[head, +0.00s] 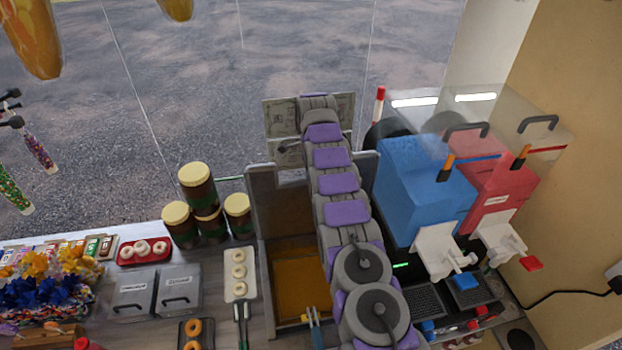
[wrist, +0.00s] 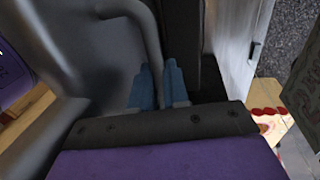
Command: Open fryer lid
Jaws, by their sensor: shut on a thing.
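The fryer's vat of orange-brown oil (head: 290,285) shows uncovered in the head view, left of my arm. The fryer lid (head: 268,205) stands raised behind the vat, partly hidden by my arm. My arm reaches over the fryer to the top of the lid. My gripper shows in the wrist view as two blue fingertips (wrist: 160,86), close together among dark and grey surfaces. It is shut on what appears to be the lid's handle; the grip itself is mostly hidden. In the head view my arm hides the fingertips.
Blue (head: 440,190) and red (head: 500,185) machines stand close on the right. Brown jars with cream lids (head: 197,185), lidded grey containers (head: 180,290) and a white donut tray (head: 238,258) lie left.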

